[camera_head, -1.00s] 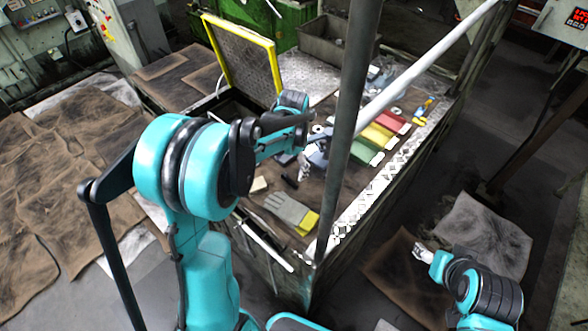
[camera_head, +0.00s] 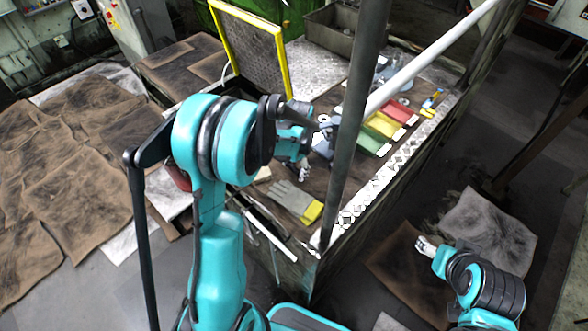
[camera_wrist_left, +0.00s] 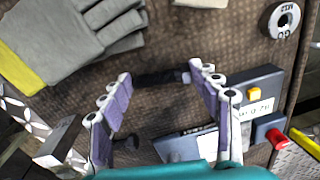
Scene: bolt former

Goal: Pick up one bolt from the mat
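My left gripper (camera_head: 303,170) points down over the brown mat on the bench. In the left wrist view its two fingers (camera_wrist_left: 160,74) are spread open. A dark bolt (camera_wrist_left: 158,77) lies across the brown mat (camera_wrist_left: 185,38) between the fingertips; I cannot tell whether they touch it. A second dark piece (camera_wrist_left: 127,143), perhaps another bolt, is partly hidden by the left-hand finger. My right gripper (camera_head: 425,246) hangs at the lower right, away from the bench, too small to read.
Grey-yellow gloves (camera_wrist_left: 65,35) lie beside the gripper. A grey gauge box (camera_wrist_left: 255,98) and a ring marked GO (camera_wrist_left: 284,19) are to the right. Green, yellow and red bins (camera_head: 382,124) stand further right. A dark post (camera_head: 350,130) rises at the bench front.

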